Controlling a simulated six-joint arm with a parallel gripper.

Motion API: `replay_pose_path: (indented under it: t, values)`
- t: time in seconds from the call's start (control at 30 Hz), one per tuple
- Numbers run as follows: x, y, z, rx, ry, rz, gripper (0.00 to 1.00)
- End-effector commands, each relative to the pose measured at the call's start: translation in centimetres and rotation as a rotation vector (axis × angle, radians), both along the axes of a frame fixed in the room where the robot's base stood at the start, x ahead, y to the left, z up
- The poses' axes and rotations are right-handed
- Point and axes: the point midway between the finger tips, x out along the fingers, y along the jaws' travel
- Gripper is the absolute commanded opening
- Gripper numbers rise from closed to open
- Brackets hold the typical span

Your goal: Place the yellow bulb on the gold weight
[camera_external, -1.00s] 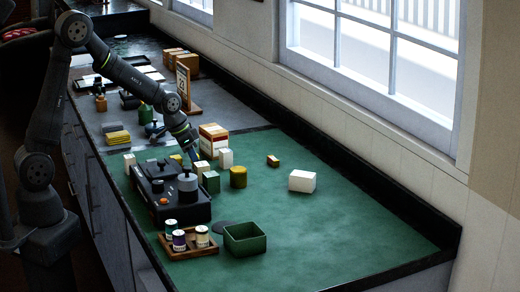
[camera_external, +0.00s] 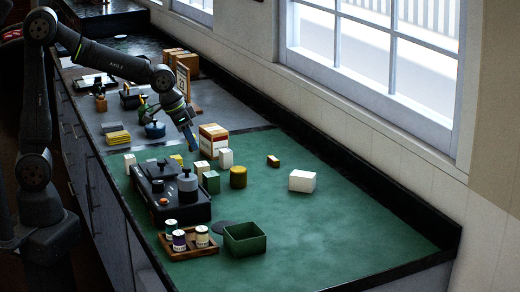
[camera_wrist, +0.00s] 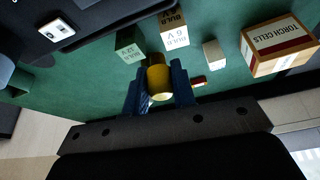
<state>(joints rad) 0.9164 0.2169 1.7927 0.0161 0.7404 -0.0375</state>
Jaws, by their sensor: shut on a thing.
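The bulb is hard to make out in the external view. The gold weight (camera_external: 238,177) is a squat yellow cylinder standing upright on the mat, right of a green box. In the wrist view it lies in line with the held bulb, and I cannot clearly tell the two apart.
Bulb boxes (camera_external: 211,182) and the torch cells box (camera_external: 213,140) stand close to the weight. A black device (camera_external: 170,190) is on the left, with a tray of jars (camera_external: 190,240) and a green bin (camera_external: 245,238) in front.

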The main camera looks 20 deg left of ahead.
Motion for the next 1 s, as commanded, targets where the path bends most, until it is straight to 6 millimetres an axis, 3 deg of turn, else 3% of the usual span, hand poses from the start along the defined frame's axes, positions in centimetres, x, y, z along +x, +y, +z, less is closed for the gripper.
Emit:
replay_pose_path:
  t: [0.3, 0.4, 0.53, 0.67, 1.0]
  values:
    - [-4.0, -9.4, 3.9, -0.002, 0.000, -0.112, 0.02]
    - [-5.3, -11.7, 4.8, -0.002, 0.000, -0.138, 0.02]
    - [-6.1, -13.2, 5.3, -0.001, 0.001, -0.154, 0.02]
    - [-4.4, -13.3, 4.4, -0.001, 0.001, -0.154, 0.02]
    - [3.1, -12.6, -0.1, -0.001, 0.003, -0.154, 0.02]
